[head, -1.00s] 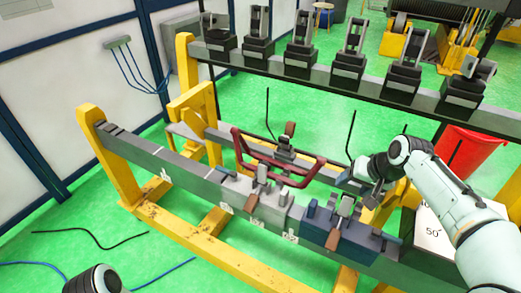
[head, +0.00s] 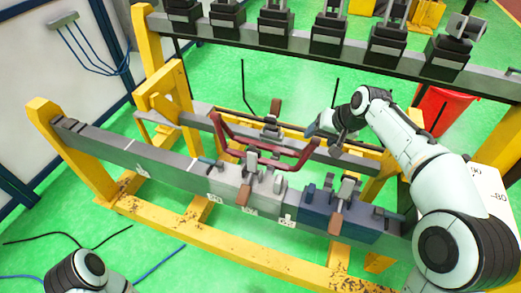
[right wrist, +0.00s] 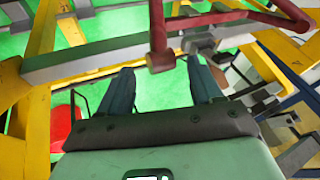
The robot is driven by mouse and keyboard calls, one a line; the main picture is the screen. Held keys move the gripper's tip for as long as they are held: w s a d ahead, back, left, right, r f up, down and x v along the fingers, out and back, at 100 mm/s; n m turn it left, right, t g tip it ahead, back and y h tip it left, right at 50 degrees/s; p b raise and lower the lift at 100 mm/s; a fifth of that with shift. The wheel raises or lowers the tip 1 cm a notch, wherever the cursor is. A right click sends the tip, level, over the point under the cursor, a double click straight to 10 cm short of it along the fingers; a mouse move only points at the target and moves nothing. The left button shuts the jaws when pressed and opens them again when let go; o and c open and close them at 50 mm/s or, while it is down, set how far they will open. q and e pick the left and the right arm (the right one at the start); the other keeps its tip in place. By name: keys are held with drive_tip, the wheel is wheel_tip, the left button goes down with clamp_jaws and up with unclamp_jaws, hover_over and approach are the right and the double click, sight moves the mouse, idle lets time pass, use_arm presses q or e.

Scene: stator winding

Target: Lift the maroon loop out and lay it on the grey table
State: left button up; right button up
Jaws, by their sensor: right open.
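The maroon loop (head: 222,133) is a bent bar resting across the fixtures in the middle of the head view. Its right end rises close to my right gripper (head: 318,129). In the right wrist view, the maroon loop (right wrist: 158,35) crosses the top, with one end dipping near the space between the two blue-grey fingers of my right gripper (right wrist: 160,78). These fingers are apart and hold nothing. I cannot tell whether they touch the loop. Part of my left arm shows at the bottom left of the head view, but its gripper does not. No grey table is clearly visible.
A grey beam (head: 130,150) on a yellow frame (head: 75,160) carries a light grey block (head: 240,185) and a dark blue block (head: 350,220). A rear beam (head: 300,52) holds several black fixtures. A red bin (head: 440,105) and pale panel (head: 487,185) stand right.

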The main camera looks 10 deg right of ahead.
drive_tip(key=shift+x, duration=2.7)
drive_tip(key=shift+s+a, duration=0.15)
clamp_jaws()
